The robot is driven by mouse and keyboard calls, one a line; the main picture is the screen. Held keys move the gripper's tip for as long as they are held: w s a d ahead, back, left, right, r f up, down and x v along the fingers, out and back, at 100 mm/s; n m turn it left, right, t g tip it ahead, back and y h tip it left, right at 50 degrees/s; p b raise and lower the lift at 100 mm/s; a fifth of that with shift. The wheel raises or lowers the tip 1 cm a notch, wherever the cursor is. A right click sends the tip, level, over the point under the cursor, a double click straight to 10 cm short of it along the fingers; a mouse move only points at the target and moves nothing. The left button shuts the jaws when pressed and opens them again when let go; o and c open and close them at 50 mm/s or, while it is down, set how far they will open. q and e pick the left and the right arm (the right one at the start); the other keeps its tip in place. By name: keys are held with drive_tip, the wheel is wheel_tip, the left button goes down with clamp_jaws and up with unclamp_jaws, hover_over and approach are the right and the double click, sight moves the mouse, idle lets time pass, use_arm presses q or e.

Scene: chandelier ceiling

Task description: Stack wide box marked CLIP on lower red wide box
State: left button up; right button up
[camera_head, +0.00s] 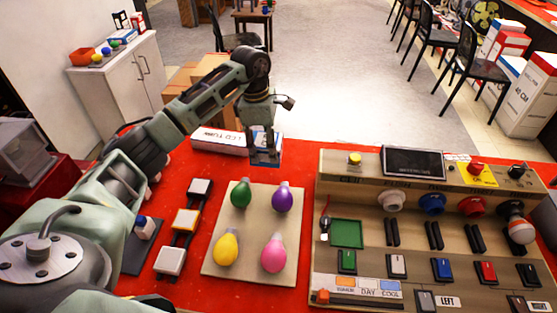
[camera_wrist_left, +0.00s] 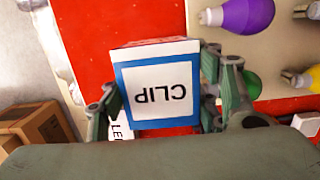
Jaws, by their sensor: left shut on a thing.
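My left gripper (camera_head: 263,138) is shut on the white box with a blue border marked CLIP (camera_wrist_left: 158,92). In the left wrist view its fingers press on opposite sides of the box, and the lettering appears upside down. I cannot pick out the lower red wide box with certainty. My right gripper is not in view.
A board with several coloured bulbs (camera_head: 212,262) lies nearer on the red table (camera_head: 300,158). A large control panel (camera_head: 325,205) fills the right side. Switch blocks (camera_head: 171,262) stand left of the bulb board. Cardboard boxes (camera_head: 182,78) stand behind my left arm.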

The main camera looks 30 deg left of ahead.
sight(268, 174)
use_arm(q)
wheel_tip(268, 174, down, 2)
drive_tip(key=shift+w+f, duration=0.1)
drive_tip(key=shift+f, duration=0.1)
drive_tip(key=shift+f+p, duration=0.3)
drive_tip(key=shift+f, duration=0.35)
wheel_tip(268, 174, down, 2)
drive_tip(key=shift+f+p, duration=0.15)
drive_tip(key=shift+p, duration=0.15)
drive_tip(key=shift+f, duration=0.35)
drive_tip(key=o, duration=1.3)
drive_tip(key=shift+o, duration=0.2)
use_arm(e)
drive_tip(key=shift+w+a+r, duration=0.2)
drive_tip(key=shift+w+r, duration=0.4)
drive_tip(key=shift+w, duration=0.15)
